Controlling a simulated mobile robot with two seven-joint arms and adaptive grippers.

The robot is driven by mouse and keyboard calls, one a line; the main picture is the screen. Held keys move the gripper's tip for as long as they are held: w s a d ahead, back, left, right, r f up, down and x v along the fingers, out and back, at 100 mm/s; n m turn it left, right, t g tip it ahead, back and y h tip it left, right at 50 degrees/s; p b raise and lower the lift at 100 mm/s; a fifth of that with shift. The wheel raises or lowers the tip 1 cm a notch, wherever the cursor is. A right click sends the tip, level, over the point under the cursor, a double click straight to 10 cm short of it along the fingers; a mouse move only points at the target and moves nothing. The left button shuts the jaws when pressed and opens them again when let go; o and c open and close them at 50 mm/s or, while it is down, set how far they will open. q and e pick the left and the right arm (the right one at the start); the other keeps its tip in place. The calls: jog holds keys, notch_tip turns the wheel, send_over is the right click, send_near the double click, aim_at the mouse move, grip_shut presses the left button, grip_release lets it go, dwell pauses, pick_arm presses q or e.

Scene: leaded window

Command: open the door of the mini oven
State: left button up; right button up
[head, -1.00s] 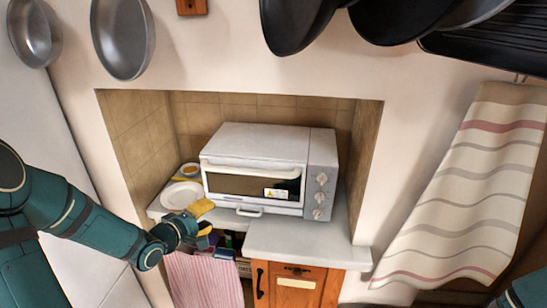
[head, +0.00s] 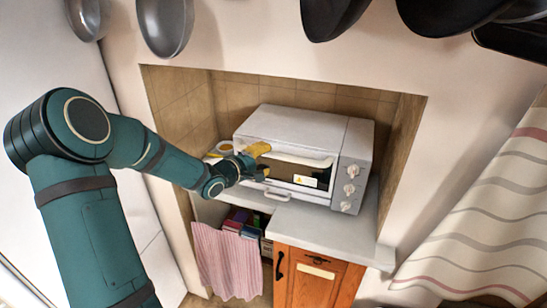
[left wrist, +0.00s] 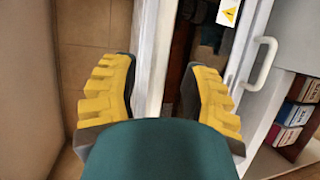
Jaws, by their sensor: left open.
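The white mini oven (head: 305,130) stands in a tiled alcove, and its door (head: 283,173) looks shut. A pale handle bar (head: 305,161) runs along the door's top edge. My left gripper (head: 263,160) is at the left part of the door front, its yellow fingers open and covering part of the bar. In the left wrist view, the open fingers (left wrist: 155,80) lie either side of a long white bar (left wrist: 153,55), which looks like the door handle. I cannot tell whether they touch it. The dark door window shows beside it. My right gripper is not in view.
A small handle (head: 277,196) sticks out below the oven door. The grey counter (head: 330,230) has bare room in front of the oven's right side. Pans (head: 165,25) hang above.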

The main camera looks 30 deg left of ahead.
aim_at(272, 155)
pick_arm(q)
jog(key=shift+x, duration=2.1)
grip_shut()
